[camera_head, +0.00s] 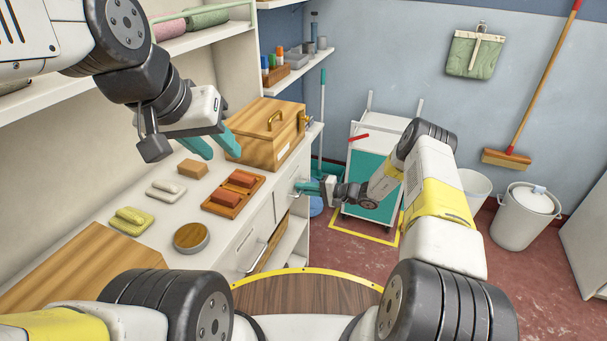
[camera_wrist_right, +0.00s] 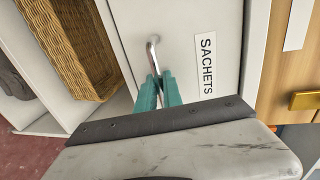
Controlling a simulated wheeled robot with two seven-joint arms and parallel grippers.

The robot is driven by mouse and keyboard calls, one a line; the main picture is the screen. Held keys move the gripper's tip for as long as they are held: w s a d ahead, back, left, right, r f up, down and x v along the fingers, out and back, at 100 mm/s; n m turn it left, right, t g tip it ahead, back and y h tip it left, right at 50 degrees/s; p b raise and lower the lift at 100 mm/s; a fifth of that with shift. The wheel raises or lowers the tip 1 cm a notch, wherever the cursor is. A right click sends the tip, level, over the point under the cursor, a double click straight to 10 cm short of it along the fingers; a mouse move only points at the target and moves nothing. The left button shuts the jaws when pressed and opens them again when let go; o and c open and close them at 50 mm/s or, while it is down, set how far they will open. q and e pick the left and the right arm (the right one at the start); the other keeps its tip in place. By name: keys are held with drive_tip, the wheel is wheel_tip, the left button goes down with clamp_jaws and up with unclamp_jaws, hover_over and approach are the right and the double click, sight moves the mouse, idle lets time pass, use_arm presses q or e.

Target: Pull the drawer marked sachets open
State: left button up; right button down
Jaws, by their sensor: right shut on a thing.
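The drawer front marked SACHETS (camera_wrist_right: 216,80) is white and carries a black-lettered label (camera_wrist_right: 207,65). Its metal bar handle (camera_wrist_right: 152,55) stands out beside the label. My right gripper (camera_wrist_right: 158,90) has its teal fingers closed around the handle's near end. In the head view my right gripper (camera_head: 308,187) is at the front of the white cabinet, and the sachets drawer (camera_head: 284,196) is partly visible there. I see no clear gap around the drawer front. My left gripper (camera_head: 212,146) is open and empty above the counter, in front of the wooden box.
A wooden box (camera_head: 268,130), a red brick-like pair on a tray (camera_head: 232,193), soap-like blocks and a round lidded tin (camera_head: 191,237) stand on the counter. A second drawer (camera_head: 248,245) is nearer me. A trolley (camera_head: 375,175) stands beyond my right arm.

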idle(0.6)
drive_tip(key=f+v, duration=0.2)
drive_tip(key=v, duration=1)
drive_tip(key=d+f+v, duration=0.1)
drive_tip(key=f+v, duration=0.1)
drive_tip(key=v, duration=1.1)
drive_tip(key=shift+s+f, duration=0.2)
drive_tip(key=shift+f, duration=0.15)
drive_tip(key=shift+d, duration=0.15)
drive_tip(key=c, duration=1.8)
unclamp_jaws()
drive_tip(key=shift+o, duration=0.2)
drive_tip(key=v, duration=0.7)
drive_tip(key=shift+d, duration=0.4)
drive_tip(key=shift+s+r, duration=0.1)
drive_tip(key=shift+r, duration=0.1)
